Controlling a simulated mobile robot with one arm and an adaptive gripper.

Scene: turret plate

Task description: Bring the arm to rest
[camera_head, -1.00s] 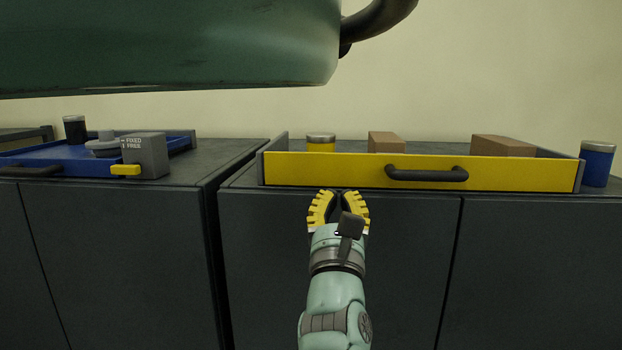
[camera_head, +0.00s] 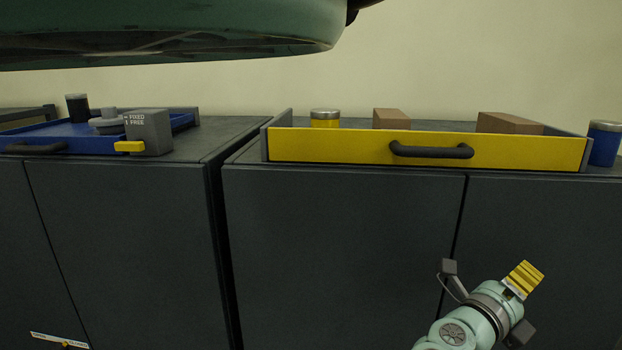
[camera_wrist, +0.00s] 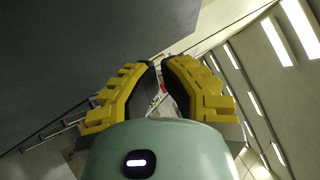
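My gripper (camera_head: 529,272) is low at the right in the head view, in front of the dark cabinet (camera_head: 340,250) and below the yellow drawer. It is tilted up to the right and seen from the side. In the wrist view its two yellow-backed fingers (camera_wrist: 158,64) curve in until their dark tips nearly meet. Nothing is held between them. My forearm runs out of the bottom of the head view.
A yellow-fronted tray (camera_head: 330,147) with a black handle (camera_head: 431,151) stands on the cabinet, holding a yellow-banded jar (camera_head: 325,119) and two brown blocks (camera_head: 391,118) (camera_head: 509,123). A blue jar (camera_head: 604,144) stands right. A blue tray (camera_head: 75,140) and grey FIXED/FREE box (camera_head: 150,131) are left.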

